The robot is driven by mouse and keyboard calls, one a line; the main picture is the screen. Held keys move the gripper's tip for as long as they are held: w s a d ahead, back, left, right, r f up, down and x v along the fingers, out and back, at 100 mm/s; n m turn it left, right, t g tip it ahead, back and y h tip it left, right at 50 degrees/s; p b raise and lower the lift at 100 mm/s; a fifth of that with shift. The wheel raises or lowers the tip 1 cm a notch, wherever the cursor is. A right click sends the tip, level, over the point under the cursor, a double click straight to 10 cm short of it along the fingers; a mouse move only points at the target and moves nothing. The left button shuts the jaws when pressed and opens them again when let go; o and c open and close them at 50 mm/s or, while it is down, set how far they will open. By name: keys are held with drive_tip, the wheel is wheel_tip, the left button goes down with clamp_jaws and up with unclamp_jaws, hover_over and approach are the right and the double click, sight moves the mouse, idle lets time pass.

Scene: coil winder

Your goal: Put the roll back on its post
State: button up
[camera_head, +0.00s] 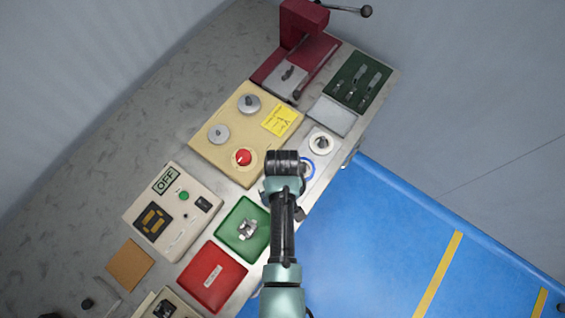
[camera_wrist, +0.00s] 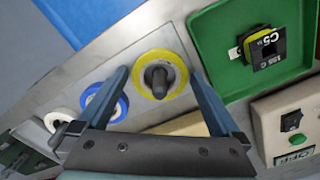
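A yellow-rimmed roll (camera_wrist: 142,84) lies flat on a pale plate in the wrist view, with a dark post (camera_wrist: 158,78) at its centre; the roll is around the post. My gripper (camera_wrist: 159,76) is spread wide, with one finger on each side of this roll and nothing visibly clamped. I cannot tell how far above the roll the fingertips are. A blue-rimmed roll (camera_wrist: 121,104) and a white roll (camera_wrist: 57,120) sit beside it in a row. In the head view my gripper (camera_head: 283,166) hides the yellow roll; the blue roll (camera_head: 311,165) and white roll (camera_head: 321,143) show.
A green tray (camera_head: 230,224) holds a coil part, marked C5 in the wrist view (camera_wrist: 265,42). A red tray (camera_head: 212,276), a beige control box (camera_head: 181,228), a cream winder panel (camera_head: 208,156) and a dark red press (camera_head: 302,25) crowd the bench. Blue floor lies to the right.

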drive_tip(key=shift+r, duration=0.1)
wheel_tip(320, 180, up, 13)
idle(0.6)
drive_tip(key=shift+w, duration=0.1)
idle(0.4)
drive_tip(key=w+r+m+t, duration=0.1)
drive_tip(key=w+r+t, duration=0.7)
drive_tip(key=r, duration=0.6)
drive_tip(key=w+r+m+t, duration=0.1)
drive_tip(key=w+r+t, duration=0.4)
drive_tip(key=w+r, duration=0.8)
drive_tip(key=s+r+t, duration=0.2)
drive_tip(key=r+t, duration=0.1)
drive_tip(key=r, duration=0.7)
drive_tip(key=s+r+t, duration=0.3)
drive_tip(key=r+t, duration=0.1)
drive_tip(key=r, duration=0.7)
drive_tip(key=s+r+m+t, duration=0.1)
drive_tip(key=s+r+t, duration=0.2)
drive_tip(key=s+r, duration=0.3)
drive_tip(key=s+r+t, duration=0.4)
drive_tip(key=s+r, duration=0.2)
drive_tip(key=r, duration=0.6)
drive_tip(key=shift+m+b, duration=0.3)
drive_tip(key=shift+m, duration=0.1)
